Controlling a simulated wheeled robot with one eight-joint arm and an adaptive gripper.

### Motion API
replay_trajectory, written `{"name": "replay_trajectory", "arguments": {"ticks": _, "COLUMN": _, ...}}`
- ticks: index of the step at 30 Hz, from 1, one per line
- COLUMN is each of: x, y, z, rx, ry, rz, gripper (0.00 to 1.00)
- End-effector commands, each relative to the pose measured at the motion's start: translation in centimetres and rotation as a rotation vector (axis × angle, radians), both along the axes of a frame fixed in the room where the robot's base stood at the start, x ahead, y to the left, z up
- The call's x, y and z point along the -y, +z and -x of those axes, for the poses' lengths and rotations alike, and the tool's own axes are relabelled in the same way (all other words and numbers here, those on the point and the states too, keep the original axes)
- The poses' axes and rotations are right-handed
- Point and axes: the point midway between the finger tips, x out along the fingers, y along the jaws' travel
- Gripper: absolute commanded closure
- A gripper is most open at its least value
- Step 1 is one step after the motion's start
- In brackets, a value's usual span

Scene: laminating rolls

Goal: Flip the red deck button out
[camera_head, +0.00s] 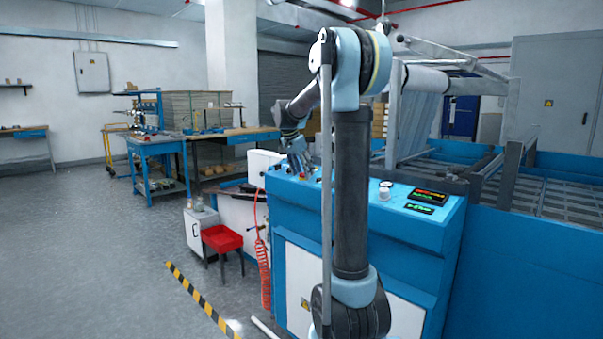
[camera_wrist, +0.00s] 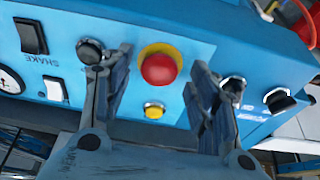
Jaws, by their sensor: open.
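The red button (camera_wrist: 159,69) shows in the wrist view as a round red mushroom head in a yellow collar on the blue control deck. My gripper (camera_wrist: 163,75) is open, with one dark finger to the left of the button and one to the right. The fingers look apart from the red head; how far above the deck they are is hard to tell. In the head view my gripper (camera_head: 298,155) is over the left end of the blue console (camera_head: 405,228).
A small yellow button (camera_wrist: 154,110) sits close below the red one. A black knob (camera_wrist: 91,51) is by the left finger, another (camera_wrist: 279,101) at right. A rocker switch (camera_wrist: 31,37) and a gauge (camera_wrist: 9,80) are farther left. A red stool (camera_head: 222,239) stands beside the console.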

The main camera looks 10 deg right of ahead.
Motion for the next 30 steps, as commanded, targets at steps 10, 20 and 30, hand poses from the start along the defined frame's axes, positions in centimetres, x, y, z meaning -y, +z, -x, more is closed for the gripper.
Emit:
{"name": "replay_trajectory", "arguments": {"ticks": 10, "x": 0.0, "y": 0.0, "z": 0.0, "rx": 0.000, "ry": 0.000, "rz": 0.000, "gripper": 0.98}}
{"name": "replay_trajectory", "arguments": {"ticks": 20, "x": -0.2, "y": 1.0, "z": 0.1, "rx": 0.000, "ry": 0.001, "rz": 0.000, "gripper": 1.00}}
{"name": "replay_trajectory", "arguments": {"ticks": 30, "x": -0.3, "y": 1.4, "z": 0.1, "rx": 0.002, "ry": 0.002, "rz": 0.000, "gripper": 0.60}}
